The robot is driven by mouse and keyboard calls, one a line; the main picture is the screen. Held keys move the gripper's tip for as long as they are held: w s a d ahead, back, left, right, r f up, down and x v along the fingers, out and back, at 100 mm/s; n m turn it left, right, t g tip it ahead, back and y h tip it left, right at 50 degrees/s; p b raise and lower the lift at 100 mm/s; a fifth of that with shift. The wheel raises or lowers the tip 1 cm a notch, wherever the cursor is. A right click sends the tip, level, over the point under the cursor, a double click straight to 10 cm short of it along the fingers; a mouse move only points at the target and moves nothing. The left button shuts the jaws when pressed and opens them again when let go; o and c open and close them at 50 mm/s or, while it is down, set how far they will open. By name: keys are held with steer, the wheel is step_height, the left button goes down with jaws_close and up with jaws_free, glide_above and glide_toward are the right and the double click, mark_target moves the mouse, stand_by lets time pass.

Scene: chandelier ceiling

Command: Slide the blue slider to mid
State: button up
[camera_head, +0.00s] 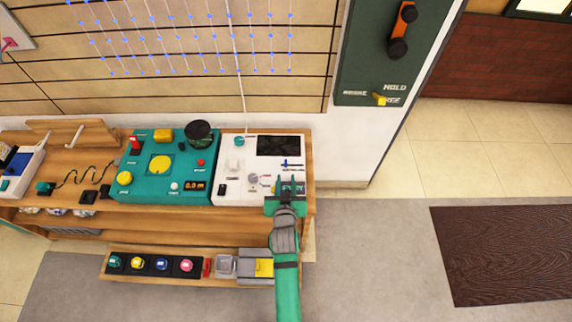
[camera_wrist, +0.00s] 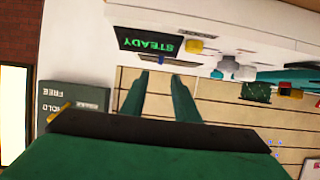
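The blue slider (camera_head: 286,163) is a small blue piece on the right part of the white panel (camera_head: 230,188), below the black screen (camera_head: 279,145). My gripper (camera_head: 286,182) is over the panel's lower right edge, just below the slider in the head view. In the wrist view my gripper (camera_wrist: 161,76) has its two fingers apart with nothing visibly held between them. A dark bluish piece (camera_wrist: 160,59) shows just beyond the fingertips, too small to make out its setting. The screen (camera_wrist: 160,43) reads STEADY in green, inverted.
A teal box (camera_head: 150,193) with yellow knobs stands left of the panel on the wooden bench (camera_head: 150,232). White and grey knobs (camera_wrist: 233,67) and a yellow knob (camera_wrist: 194,45) sit beside the slider area. A dark green wall board (camera_head: 365,60) stands behind.

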mark_target(286, 162)
steer(key=x, duration=1)
jaws_close()
